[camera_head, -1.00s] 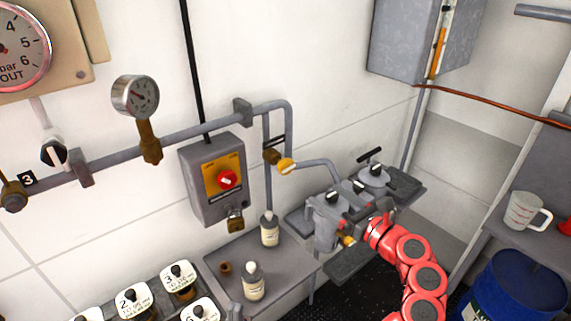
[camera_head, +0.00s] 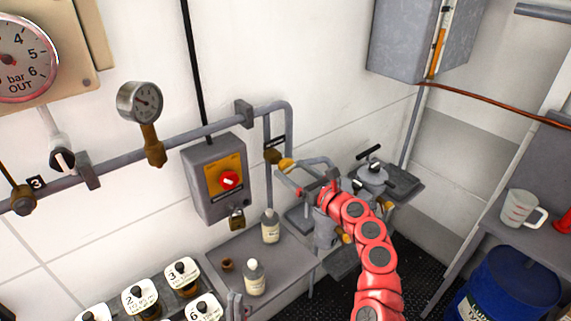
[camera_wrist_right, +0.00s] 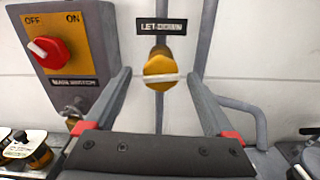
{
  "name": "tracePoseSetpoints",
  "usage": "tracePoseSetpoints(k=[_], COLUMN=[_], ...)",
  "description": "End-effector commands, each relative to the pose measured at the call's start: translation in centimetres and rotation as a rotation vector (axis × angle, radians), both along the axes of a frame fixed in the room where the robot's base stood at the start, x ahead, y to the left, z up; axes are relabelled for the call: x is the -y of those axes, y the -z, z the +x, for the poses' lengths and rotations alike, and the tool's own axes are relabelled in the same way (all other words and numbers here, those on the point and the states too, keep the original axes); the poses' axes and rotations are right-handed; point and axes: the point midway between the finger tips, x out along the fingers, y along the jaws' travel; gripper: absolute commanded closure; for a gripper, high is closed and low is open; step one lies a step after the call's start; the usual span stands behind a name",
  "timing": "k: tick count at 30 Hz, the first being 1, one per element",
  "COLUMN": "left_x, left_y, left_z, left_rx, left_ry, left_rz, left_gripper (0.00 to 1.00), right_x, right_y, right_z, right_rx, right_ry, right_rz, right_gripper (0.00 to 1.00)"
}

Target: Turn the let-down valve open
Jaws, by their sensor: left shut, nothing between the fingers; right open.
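The let-down valve is a yellow round knob (camera_wrist_right: 160,70) with a white bar lying roughly level across it, below a black LET-DOWN label (camera_wrist_right: 162,26). In the head view the knob (camera_head: 286,163) sits on the pipe right of the grey switch box. My right gripper (camera_head: 290,174) is open in front of the knob. In the right wrist view its fingers stand on both sides of the knob with gaps, not touching it. My left gripper (camera_head: 234,304) shows only as grey tips at the bottom edge, shut and empty.
A grey box with a red ON/OFF switch (camera_head: 229,180) is close left of the valve. Two bottles (camera_head: 270,227) stand on a shelf (camera_head: 225,245) below. A measuring jug (camera_head: 522,208) and blue drum (camera_head: 515,285) are at right.

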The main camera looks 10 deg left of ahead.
Motion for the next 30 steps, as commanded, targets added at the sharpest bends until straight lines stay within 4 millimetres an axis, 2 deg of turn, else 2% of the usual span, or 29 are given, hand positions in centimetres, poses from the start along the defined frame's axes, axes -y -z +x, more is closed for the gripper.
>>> tracePoseSetpoints(k=[6, 9, 23, 26, 30], left_x=[0.0, 0.0, 0.0, 0.0, 0.0], left_y=[0.3, 0.4, 0.4, 0.4, 0.4], left_z=[0.0, 0.0, 0.0, 0.0, 0.0], left_rx=[0.000, 0.000, 0.000, 0.000, 0.000], left_ry=[0.000, 0.000, 0.000, 0.000, 0.000], left_rz=[0.000, 0.000, 0.000, 0.000, 0.000], left_gripper=[1.00, 1.00, 1.00, 1.00, 1.00], right_x=[-2.1, -2.5, -2.9, -2.9, -2.9], right_y=[0.3, 0.2, 0.2, 0.2, 0.2], right_z=[1.3, 1.8, 2.4, 2.4, 2.4], right_rx=[0.000, 0.000, -0.005, -0.005, -0.004], right_ry=[-0.008, -0.002, 0.002, 0.002, 0.003], right_rz=[-0.008, -0.005, -0.001, -0.001, -0.002], right_gripper=[0.11, 0.11, 0.11, 0.26, 0.51])
